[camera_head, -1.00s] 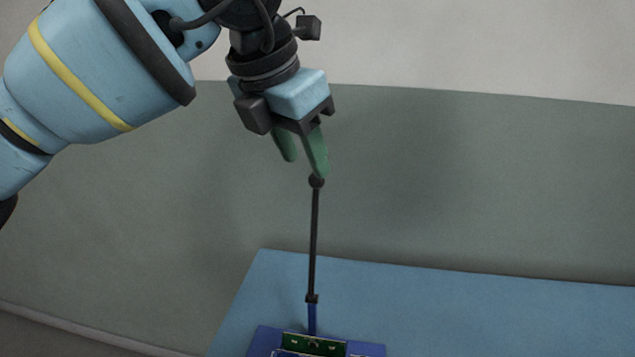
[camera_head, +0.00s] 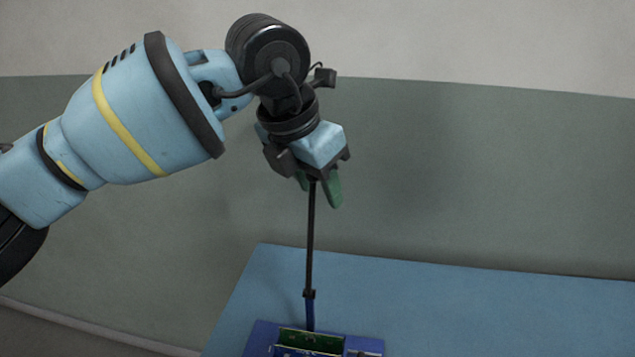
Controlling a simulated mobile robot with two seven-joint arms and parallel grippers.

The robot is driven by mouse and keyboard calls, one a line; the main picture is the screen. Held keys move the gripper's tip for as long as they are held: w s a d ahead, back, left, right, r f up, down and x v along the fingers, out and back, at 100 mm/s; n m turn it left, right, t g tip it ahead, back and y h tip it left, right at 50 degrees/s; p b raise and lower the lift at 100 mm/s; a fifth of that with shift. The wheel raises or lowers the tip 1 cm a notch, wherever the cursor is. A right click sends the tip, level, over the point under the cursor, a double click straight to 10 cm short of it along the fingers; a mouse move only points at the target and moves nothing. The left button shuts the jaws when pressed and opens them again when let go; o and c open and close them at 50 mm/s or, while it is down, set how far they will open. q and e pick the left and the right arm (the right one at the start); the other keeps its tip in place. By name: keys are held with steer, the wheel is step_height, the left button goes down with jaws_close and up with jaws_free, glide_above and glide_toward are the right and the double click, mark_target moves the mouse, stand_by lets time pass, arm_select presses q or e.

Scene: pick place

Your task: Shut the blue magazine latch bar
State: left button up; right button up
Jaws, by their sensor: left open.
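The latch bar (camera_head: 310,240) is a thin dark rod with a blue lower end, standing nearly upright. It rises from the blue magazine (camera_head: 262,335), which is cut off by the bottom edge of the picture. A green board (camera_head: 311,341) shows in the magazine. My left gripper (camera_head: 319,192) is open, its green fingers pointing down at the bar's top end. The top end is hidden at the fingers; I cannot tell whether they touch it. My right gripper is not in view.
The magazine rests on a blue surface (camera_head: 480,300) that is clear to the right. A grey-green wall panel (camera_head: 480,180) stands behind it, with a pale wall above. No other loose objects show.

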arm_select(q)
steer(key=shift+c, duration=0.3)
jaws_close()
steer(key=shift+s, duration=0.1)
